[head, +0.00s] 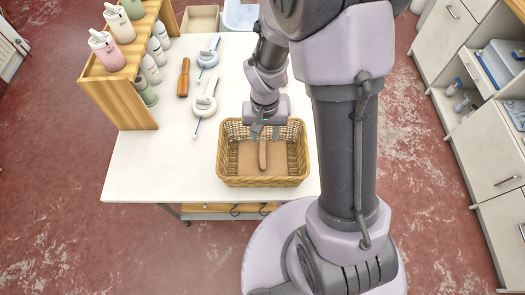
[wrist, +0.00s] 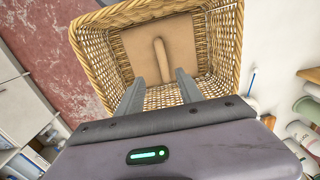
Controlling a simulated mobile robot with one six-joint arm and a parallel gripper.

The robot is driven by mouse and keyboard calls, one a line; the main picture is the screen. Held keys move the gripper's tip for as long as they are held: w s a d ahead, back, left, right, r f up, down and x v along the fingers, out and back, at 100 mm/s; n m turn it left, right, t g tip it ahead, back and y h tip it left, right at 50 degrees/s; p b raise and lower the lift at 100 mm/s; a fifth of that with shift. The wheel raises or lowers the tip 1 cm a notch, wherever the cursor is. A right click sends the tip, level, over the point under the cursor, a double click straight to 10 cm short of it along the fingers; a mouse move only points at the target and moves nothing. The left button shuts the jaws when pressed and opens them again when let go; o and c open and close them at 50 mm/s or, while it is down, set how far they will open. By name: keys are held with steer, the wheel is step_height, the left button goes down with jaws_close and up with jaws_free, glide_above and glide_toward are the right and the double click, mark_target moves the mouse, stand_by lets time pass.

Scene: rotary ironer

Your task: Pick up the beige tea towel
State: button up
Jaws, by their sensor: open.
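The beige tea towel (head: 247,160) lies flat in the bottom of a wicker basket (head: 262,182) on the white table. A long, narrow raised ridge of similar colour runs along its middle; I cannot tell whether it is part of the towel. The towel also shows in the wrist view (wrist: 135,45), toward the basket's far end there. My gripper (head: 264,134) is over the back part of the basket, pointing down. In the wrist view its two fingers (wrist: 160,80) are apart with nothing between them, and the ridge lies beyond their tips.
The basket's woven walls surround the towel on all sides. White and blue-grey handled tools (head: 203,106) and a brown-handled item (head: 183,78) lie left of the basket on the table (head: 150,165). A wooden shelf (head: 125,98) with several bottles stands at the left. The table's front left is clear.

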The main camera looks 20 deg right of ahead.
steer(key=b, duration=0.2)
glide_above(263, 156)
steer(key=f, duration=0.6)
steer(key=shift+w+d+f, duration=0.1)
steer(key=shift+d+f, duration=0.15)
steer(key=shift+f, duration=0.05)
steer(key=f+b, duration=0.2)
steer(key=f, duration=0.3)
steer(key=shift+a+b, duration=0.3)
steer(key=shift+b, duration=0.1)
steer(key=shift+s+r, duration=0.1)
steer(key=shift+s, duration=0.1)
steer(key=shift+c, duration=0.2)
jaws_close()
